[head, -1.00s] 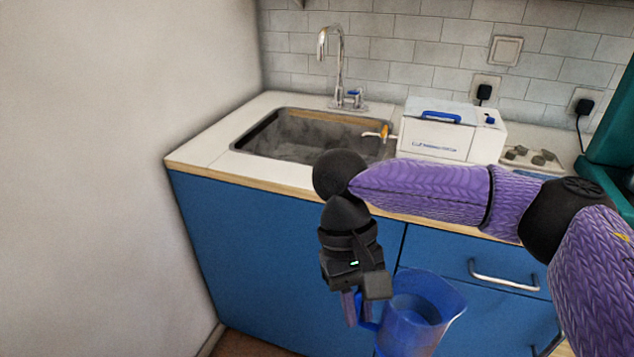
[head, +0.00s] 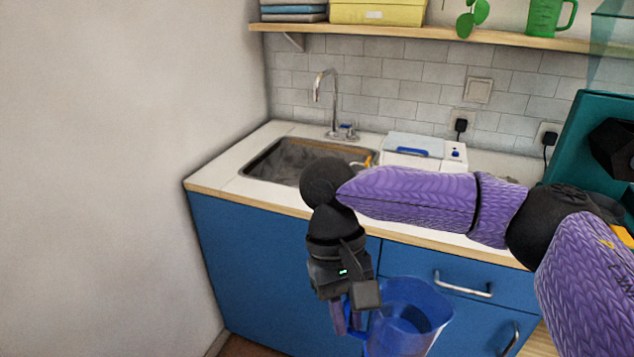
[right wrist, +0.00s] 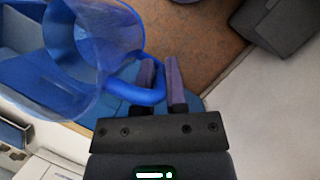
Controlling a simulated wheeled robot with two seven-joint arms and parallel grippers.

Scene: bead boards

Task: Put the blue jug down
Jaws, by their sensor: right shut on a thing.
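The blue jug (head: 408,318) is see-through and hangs in front of the blue cabinet, below the counter's height. It looks roughly upright, and its lower end is cut off by the picture's bottom edge. My right gripper (head: 345,322) is shut on the jug's handle. In the right wrist view the fingers of my right gripper (right wrist: 161,85) close around the blue handle, and the jug (right wrist: 105,45) extends to the upper left. A darker blue level, perhaps liquid, shows inside the jug. My left gripper is not in view.
The white counter (head: 225,182) holds a sink (head: 290,160) with a tap (head: 330,105) and a white box (head: 420,148). A teal thing (head: 575,145) stands at right. A shelf (head: 400,34) runs above. Cabinet handles (head: 465,287) stick out right of the jug. A wall (head: 100,180) bounds the left.

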